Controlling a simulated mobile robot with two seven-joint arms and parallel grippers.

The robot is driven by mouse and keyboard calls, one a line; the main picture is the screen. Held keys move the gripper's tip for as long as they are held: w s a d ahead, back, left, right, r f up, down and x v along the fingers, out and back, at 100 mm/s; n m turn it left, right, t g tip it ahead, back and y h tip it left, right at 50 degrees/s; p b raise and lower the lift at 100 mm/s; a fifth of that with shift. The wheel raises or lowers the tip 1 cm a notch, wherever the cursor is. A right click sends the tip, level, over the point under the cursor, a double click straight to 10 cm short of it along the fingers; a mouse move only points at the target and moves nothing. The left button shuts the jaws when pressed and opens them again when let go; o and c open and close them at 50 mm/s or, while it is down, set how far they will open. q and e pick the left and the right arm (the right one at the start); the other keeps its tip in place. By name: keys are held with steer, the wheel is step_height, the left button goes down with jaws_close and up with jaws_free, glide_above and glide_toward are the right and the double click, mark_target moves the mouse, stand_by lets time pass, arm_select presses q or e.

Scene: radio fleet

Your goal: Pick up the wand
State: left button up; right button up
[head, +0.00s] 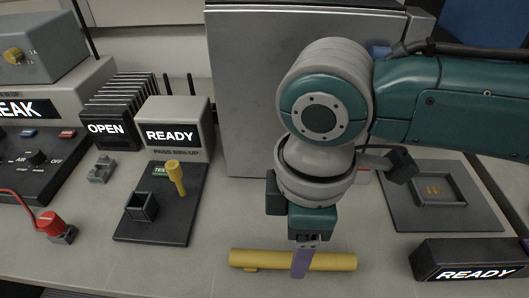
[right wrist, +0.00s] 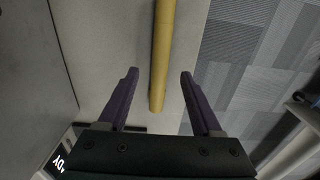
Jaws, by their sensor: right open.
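The wand, a yellow rod (head: 331,261), lies crosswise near the front edge of the grey worktop in the head view. My right gripper (head: 302,262) points down at it, with a purple finger in front of the rod's middle. In the right wrist view the rod (right wrist: 162,45) runs between the two spread purple fingers of the right gripper (right wrist: 160,74), with a gap on each side. The gripper is open and holds nothing. Whether the fingertips touch the worktop is hidden. My left gripper is not in view.
A dark test pad (head: 160,226) with a small yellow-handled piece (head: 175,178) and an open black socket (head: 141,207) lies left. A black READY block (head: 470,262) stands right of the rod, near a grey pad with a tray (head: 440,205). A tall grey cabinet (head: 240,90) stands behind.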

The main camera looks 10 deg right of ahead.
mark_target(251, 260)
step_height(251, 260, down, 4)
steer(key=shift+a+f+b, duration=0.1)
steer(key=shift+f+b, duration=0.15)
steer(key=shift+b, duration=0.3)
jaws_close()
